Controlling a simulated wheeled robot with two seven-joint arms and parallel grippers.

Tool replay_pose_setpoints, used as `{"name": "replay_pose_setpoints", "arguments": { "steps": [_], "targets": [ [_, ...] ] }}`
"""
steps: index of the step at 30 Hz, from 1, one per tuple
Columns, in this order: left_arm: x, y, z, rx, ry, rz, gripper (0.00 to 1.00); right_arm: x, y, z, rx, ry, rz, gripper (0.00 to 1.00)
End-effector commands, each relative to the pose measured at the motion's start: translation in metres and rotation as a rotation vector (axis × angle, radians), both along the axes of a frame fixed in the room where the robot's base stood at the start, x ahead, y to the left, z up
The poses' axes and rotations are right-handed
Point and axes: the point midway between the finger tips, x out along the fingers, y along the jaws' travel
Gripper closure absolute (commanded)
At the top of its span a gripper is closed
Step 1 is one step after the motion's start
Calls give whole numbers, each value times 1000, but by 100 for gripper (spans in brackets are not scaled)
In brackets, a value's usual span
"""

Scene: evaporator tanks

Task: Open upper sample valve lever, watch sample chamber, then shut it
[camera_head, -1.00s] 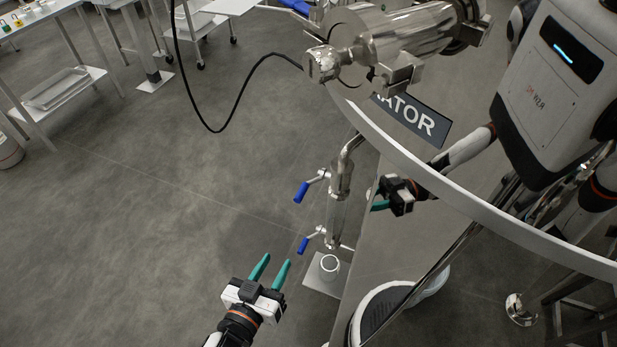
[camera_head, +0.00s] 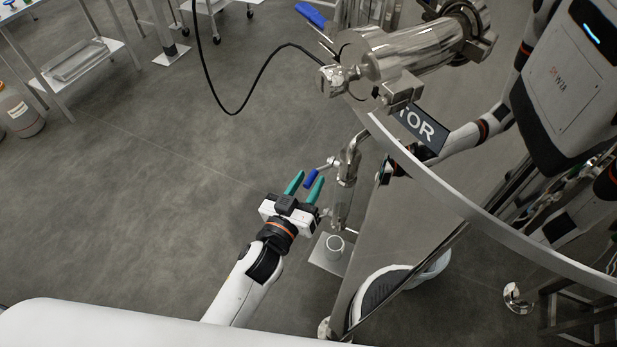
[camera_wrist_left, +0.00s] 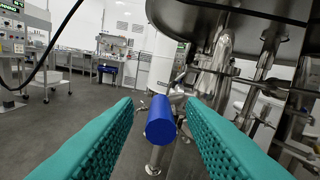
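My left gripper (camera_head: 305,182) is open, its two teal fingers pointing up at the upper sample valve lever (camera_head: 311,178). This blue-handled lever sticks out left from the upper valve (camera_head: 348,163). In the left wrist view the blue handle (camera_wrist_left: 160,122) shows end-on in the gap between the fingers, with no clear contact. The sample chamber (camera_head: 342,207) is the upright glass-like tube below the valve; its contents cannot be made out. The lower lever is hidden behind my left gripper. My right gripper is not in view.
The polished tank (camera_head: 400,245) at right mirrors my body. A steel cylinder (camera_head: 400,55) juts out above, with a black cable (camera_head: 262,72). The floor at left is open.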

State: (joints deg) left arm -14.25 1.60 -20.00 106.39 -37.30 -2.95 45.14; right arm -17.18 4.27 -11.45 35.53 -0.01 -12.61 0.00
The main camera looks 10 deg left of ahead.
Motion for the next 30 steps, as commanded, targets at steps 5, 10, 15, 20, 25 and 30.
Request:
{"name": "replay_pose_setpoints", "arguments": {
  "steps": [5,10,15,20,25,30],
  "targets": [
    [7,-3,0,-1,0,0,63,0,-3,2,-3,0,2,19],
    [7,-2,0,-1,0,0,63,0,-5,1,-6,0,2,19],
    [6,-2,0,-1,0,0,84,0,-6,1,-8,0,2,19],
    [6,-2,0,0,0,0,100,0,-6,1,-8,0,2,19],
    [6,-2,0,0,-1,0,100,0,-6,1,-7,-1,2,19],
    [6,-2,-5,-7,-17,1,100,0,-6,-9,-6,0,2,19]
  ]
}}
